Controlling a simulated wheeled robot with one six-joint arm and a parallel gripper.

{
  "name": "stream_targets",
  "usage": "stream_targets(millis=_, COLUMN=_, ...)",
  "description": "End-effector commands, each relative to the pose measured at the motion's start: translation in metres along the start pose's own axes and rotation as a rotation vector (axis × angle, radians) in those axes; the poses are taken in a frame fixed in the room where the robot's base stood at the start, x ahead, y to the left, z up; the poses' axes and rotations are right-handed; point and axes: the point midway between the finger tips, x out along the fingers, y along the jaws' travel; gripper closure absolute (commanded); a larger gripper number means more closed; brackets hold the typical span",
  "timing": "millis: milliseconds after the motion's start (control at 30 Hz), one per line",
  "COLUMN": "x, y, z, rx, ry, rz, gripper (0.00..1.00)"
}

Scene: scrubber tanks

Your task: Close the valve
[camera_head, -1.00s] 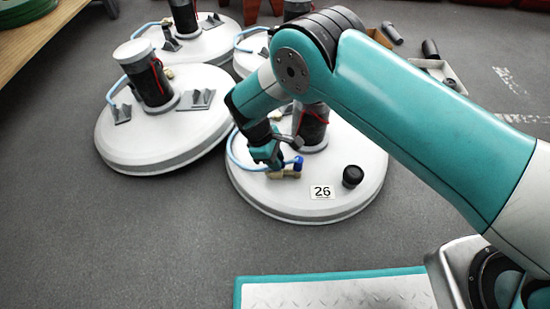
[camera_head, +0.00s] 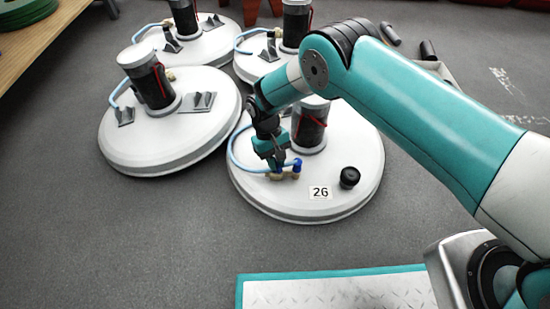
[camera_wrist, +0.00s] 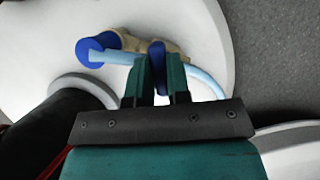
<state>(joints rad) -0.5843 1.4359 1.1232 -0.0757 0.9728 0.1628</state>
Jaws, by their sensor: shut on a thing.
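The valve is a small brass fitting (camera_head: 285,174) on the white round tank lid labelled 26 (camera_head: 262,201). A blue cap and a light blue hose join it. In the wrist view the brass body (camera_wrist: 130,38) lies beyond my fingertips, with the round blue cap (camera_wrist: 94,47) at its left. My gripper (camera_head: 276,168) points down at the valve. In the wrist view my gripper (camera_wrist: 160,62) is shut on the blue valve handle (camera_wrist: 157,56), which stands between the two teal fingers. The fingers hide part of the handle and brass body.
A dark cylinder (camera_head: 309,130) stands on the same lid close behind my gripper. A black knob (camera_head: 349,177) sits right of the label. Other white lids (camera_head: 170,150) with dark cylinders stand left and behind. Grey floor is clear in front and at left.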

Motion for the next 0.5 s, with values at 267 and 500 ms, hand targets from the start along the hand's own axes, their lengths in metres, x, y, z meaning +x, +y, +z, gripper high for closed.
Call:
stream_targets(millis=267, x=-0.0013, y=0.0015, z=0.0005, rx=0.225, ry=0.001, rz=-0.095, gripper=1.0)
stream_targets(millis=500, x=-0.0009, y=0.0018, z=0.0005, rx=0.374, ry=0.001, rz=-0.155, gripper=1.0)
